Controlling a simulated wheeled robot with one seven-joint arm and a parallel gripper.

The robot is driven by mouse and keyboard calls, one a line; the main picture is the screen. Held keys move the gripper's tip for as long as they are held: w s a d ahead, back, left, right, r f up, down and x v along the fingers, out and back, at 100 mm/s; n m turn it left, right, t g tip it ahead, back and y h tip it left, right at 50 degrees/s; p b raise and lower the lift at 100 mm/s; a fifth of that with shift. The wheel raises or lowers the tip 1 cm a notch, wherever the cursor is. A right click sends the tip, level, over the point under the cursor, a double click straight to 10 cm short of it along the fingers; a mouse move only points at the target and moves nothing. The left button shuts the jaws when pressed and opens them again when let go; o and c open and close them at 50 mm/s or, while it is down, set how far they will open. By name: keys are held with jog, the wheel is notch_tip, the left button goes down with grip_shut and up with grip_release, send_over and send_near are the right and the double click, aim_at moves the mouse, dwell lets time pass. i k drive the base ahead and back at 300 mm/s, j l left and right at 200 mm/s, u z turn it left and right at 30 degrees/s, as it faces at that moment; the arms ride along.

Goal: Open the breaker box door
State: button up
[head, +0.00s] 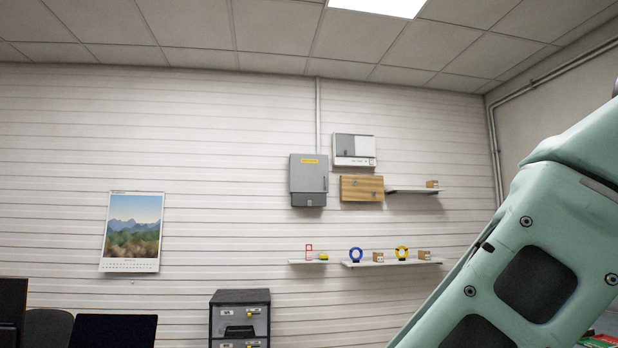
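A grey box with a yellow label on its upper front, which looks like the breaker box (309,175), hangs on the far wall right of the picture's middle. Its front looks closed, and a darker part shows along its bottom. A conduit runs from above it up to the ceiling. No handle or latch can be made out at this distance. My gripper is out of the picture. Only a pale green link of my arm shows, large and close at the right.
A white box (354,150) and a wooden board (361,188) hang right of the grey box. Shelves with small items, including a blue ring (356,254), are on the wall below and right. A dark drawer cabinet (240,297) stands below. A calendar (132,232) hangs left.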

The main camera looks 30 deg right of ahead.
aim_at(308, 173)
jog(key=i+l+z, duration=0.15)
jog(key=i+z, duration=0.2)
jog(key=i, duration=0.25)
jog(key=i+z, duration=0.25)
jog(key=i, duration=1.75)
